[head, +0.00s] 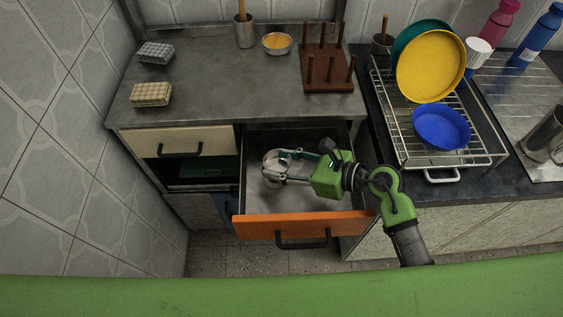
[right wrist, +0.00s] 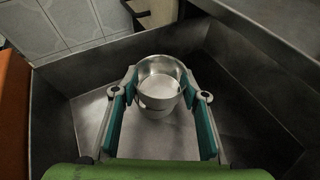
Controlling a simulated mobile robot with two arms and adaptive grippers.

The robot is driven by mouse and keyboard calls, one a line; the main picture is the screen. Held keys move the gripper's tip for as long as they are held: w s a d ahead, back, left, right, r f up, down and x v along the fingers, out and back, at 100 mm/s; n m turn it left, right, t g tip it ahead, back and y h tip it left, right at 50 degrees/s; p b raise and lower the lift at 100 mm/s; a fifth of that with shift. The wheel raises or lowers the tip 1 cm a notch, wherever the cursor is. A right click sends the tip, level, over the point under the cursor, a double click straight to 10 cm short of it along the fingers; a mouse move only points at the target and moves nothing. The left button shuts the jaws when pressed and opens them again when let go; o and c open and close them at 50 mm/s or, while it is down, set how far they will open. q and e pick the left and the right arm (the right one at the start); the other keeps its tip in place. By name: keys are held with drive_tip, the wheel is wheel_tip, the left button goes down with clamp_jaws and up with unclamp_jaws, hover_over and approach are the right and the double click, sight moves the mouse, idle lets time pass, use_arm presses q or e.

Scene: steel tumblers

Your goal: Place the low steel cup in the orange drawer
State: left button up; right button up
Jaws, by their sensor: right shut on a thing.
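The orange drawer (head: 272,228) is pulled open below the counter, and its grey inside shows. The low steel cup (head: 273,167) is inside the drawer space, toward its left side. My right gripper (head: 278,168) reaches in from the right and is shut on the cup. In the right wrist view the cup (right wrist: 161,86) is upright and empty between the teal fingers of my gripper (right wrist: 162,92), with the drawer floor (right wrist: 88,112) below. I cannot tell whether the cup's base touches the floor. My left gripper is not in view.
A cream drawer (head: 178,142) is at the left. The counter holds two boxes (head: 155,52), a tin of orange food (head: 277,43), a steel tumbler (head: 245,32) and a wooden peg rack (head: 327,72). A dish rack (head: 410,130) with plates and a blue bowl (head: 441,127) stands right.

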drive_tip(key=shift+f, duration=0.15)
drive_tip(key=o, duration=1)
drive_tip(key=shift+d+r, duration=0.2)
drive_tip(key=shift+r, duration=0.1)
drive_tip(key=p+v, duration=0.1)
drive_tip(key=v, duration=1)
drive_tip(key=shift+s+d+r+p, duration=0.1)
drive_tip(key=shift+s+d+p, duration=0.05)
drive_tip(key=shift+d+p, duration=0.15)
